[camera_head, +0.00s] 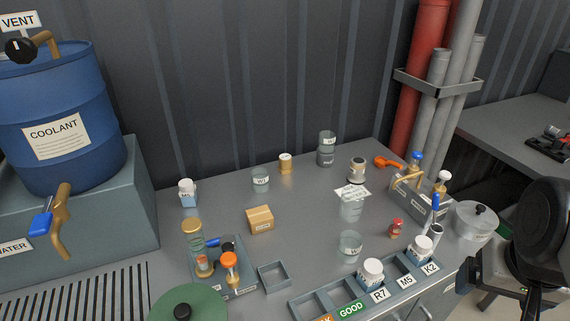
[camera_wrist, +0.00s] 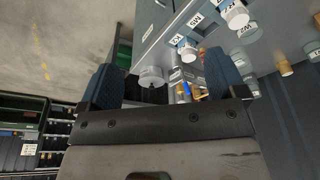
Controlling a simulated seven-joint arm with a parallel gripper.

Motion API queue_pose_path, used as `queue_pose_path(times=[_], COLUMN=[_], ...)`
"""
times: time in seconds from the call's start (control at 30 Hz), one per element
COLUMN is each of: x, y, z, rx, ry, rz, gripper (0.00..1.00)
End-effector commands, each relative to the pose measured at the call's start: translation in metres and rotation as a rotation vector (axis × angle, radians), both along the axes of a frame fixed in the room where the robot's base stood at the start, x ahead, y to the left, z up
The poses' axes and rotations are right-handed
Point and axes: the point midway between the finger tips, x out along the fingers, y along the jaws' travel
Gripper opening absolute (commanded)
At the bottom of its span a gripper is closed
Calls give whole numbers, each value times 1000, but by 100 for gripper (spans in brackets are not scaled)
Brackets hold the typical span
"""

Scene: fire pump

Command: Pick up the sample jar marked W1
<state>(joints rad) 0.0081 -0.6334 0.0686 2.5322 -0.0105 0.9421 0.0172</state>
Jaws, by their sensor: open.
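A clear jar (camera_head: 260,180) with a white label stands at the back middle of the bench; its label seems to start with W, but the digit is too small to read surely. Another clear labelled jar (camera_head: 327,140) stands at the back on a darker glass jar (camera_head: 325,157). A white-capped jar (camera_head: 188,187) with a label stands at the back left. My gripper (camera_wrist: 160,62) is open and empty in the wrist view, its two fingers apart. In the head view my arm is at the right edge, beyond the bench's right end and apart from these jars.
A rack (camera_head: 330,303) labelled R7, M5 and K2 holds white-capped jars (camera_head: 371,272) at the front. A small carton (camera_head: 260,219), clear beakers (camera_head: 350,247) and a grey tool caddy (camera_head: 421,203) crowd the bench. A lidded pot (camera_head: 477,222) stands at the right.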

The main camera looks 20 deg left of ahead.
Motion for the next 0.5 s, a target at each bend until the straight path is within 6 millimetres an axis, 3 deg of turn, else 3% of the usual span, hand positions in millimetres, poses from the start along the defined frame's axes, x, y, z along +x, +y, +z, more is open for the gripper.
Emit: queue_pose_path(times=[0.5], x=[11], y=[8], z=[1], rx=[33], ry=[16], rz=[-18], gripper=[91])
